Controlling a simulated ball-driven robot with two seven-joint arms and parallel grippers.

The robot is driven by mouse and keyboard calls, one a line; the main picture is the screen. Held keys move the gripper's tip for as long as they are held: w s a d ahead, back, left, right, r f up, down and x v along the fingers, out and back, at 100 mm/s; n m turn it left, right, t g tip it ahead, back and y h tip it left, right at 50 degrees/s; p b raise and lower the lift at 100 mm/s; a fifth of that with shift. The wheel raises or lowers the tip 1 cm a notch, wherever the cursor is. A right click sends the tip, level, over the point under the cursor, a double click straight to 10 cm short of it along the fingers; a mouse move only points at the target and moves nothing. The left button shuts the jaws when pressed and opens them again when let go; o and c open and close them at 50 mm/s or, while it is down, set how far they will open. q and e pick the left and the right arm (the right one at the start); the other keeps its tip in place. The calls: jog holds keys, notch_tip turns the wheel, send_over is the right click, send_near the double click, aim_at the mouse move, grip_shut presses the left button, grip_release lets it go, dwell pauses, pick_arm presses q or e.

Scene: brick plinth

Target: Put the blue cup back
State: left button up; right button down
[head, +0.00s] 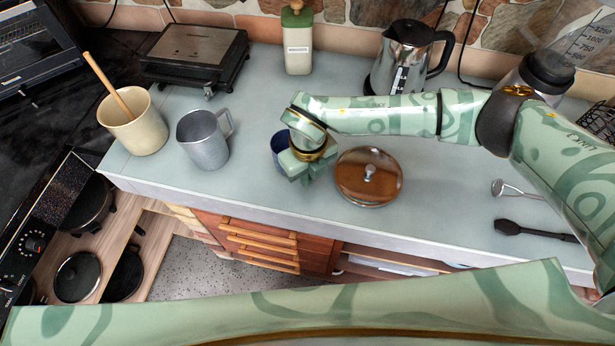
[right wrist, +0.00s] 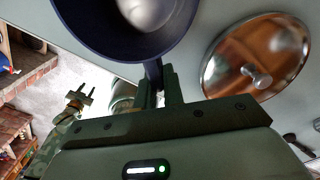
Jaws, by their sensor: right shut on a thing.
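The blue cup (head: 279,146) is at the middle of the grey counter (head: 250,120), mostly hidden behind my right gripper (head: 303,172) in the head view. In the right wrist view the dark blue cup (right wrist: 98,40) fills the top, its round mouth and pale inside partly cut off. There my right gripper (right wrist: 158,85) is shut on the cup's handle, just below the cup wall. I cannot tell whether the cup touches the counter. My left gripper (right wrist: 78,98) shows small in the right wrist view, away from the cup; its jaw opening is unclear.
A lid with a knob (head: 368,177) lies close right of the cup. A metal jug (head: 203,140) and a cream crock (head: 133,125) stand left. A kettle (head: 405,55), bottle (head: 298,45) and grill (head: 192,55) stand behind. A dark utensil (head: 535,231) lies right.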

jog(key=shift+f, duration=0.95)
jog(key=shift+f, duration=0.1)
jog(key=c, duration=1.5)
grip_release()
notch_tip(320, 180, up, 12)
jog(key=shift+s+r, duration=0.1)
jog(key=shift+r, duration=0.05)
